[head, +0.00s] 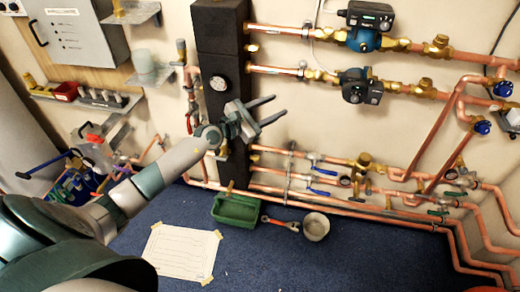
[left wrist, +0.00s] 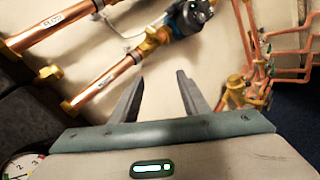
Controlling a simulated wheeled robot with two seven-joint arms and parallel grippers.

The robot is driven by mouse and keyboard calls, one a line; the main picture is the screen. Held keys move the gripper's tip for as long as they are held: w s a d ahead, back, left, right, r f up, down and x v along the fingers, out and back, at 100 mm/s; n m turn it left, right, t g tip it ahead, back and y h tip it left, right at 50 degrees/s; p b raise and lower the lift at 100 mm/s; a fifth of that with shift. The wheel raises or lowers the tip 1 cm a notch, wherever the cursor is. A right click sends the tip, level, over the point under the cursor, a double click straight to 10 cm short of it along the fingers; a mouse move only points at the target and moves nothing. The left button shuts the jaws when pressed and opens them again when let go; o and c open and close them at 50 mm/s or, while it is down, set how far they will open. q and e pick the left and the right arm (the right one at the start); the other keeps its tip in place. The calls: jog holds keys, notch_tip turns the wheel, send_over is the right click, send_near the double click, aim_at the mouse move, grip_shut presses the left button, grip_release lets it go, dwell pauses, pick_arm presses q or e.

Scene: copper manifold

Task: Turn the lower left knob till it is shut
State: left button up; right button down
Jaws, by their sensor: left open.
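My left gripper (head: 279,106) is open and empty in front of the wall, just right of the dark column and far left of the knobs. Its two open fingers also show in the left wrist view (left wrist: 160,85), with no knob between them. My right gripper is not in view.
Two pumps, an upper (head: 363,38) and a lower (head: 360,86), stand out from the wall between my left gripper and the knobs. Copper pipes run below. A green bin (head: 236,208), a wrench (head: 281,224) and a pot (head: 316,227) are on the blue floor.

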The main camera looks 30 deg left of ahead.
pick_arm(q)
jog(key=s+a+f+n+y, duration=0.1)
jog(key=s+f+n, duration=0.1)
jog(key=f+n, duration=0.4)
jog(key=s+a+f+n+g+y, duration=0.1)
jog(key=f+n, duration=0.4)
jog(key=f, duration=0.6)
jog(key=shift+s+a+f+n+y+p, duration=0.3)
jog(key=shift+s+f+n+y+p, duration=0.1)
jog(key=shift+y, duration=0.1)
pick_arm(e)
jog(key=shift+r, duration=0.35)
